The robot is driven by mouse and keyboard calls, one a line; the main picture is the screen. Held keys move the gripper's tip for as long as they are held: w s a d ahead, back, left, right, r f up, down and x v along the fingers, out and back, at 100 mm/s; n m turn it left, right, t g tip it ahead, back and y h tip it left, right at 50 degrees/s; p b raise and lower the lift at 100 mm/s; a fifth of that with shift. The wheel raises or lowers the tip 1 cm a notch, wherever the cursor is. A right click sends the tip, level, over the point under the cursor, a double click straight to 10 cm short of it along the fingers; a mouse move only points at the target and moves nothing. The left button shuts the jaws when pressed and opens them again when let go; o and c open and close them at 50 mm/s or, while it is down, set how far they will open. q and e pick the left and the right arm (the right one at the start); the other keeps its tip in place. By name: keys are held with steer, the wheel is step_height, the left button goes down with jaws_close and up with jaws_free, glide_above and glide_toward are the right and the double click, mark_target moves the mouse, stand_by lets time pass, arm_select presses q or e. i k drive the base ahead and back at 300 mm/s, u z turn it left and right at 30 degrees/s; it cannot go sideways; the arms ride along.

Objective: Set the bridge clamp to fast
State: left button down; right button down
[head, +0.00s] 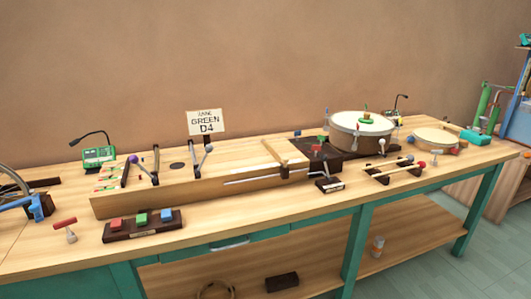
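A long wooden sound box (215,187) lies on the workbench in the head view. A pale wooden bar (272,152), which looks like the bridge, crosses its top right of the middle. A small dark block (285,173) sits at the bar's front end on the box's front edge; it may be the clamp, but its setting is too small to read. A small dark stand (329,185) with a lever and a pale label is in front of the box's right end; the label is unreadable. Neither of my grippers is in view.
A sign (206,122) reading "TUNE GREEN D4" stands behind the box. A green tuner (98,155) is at the left. A dark rack (143,231) with red, green and blue blocks stands in front. A drum (360,136) and mallets on a rack (393,176) are at the right.

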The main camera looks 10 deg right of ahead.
mark_target(324, 157)
steer(key=z, duration=0.1)
steer(key=i, duration=0.8)
steer(key=z, duration=0.95)
steer(key=i, duration=0.45)
steer(key=z, duration=0.45)
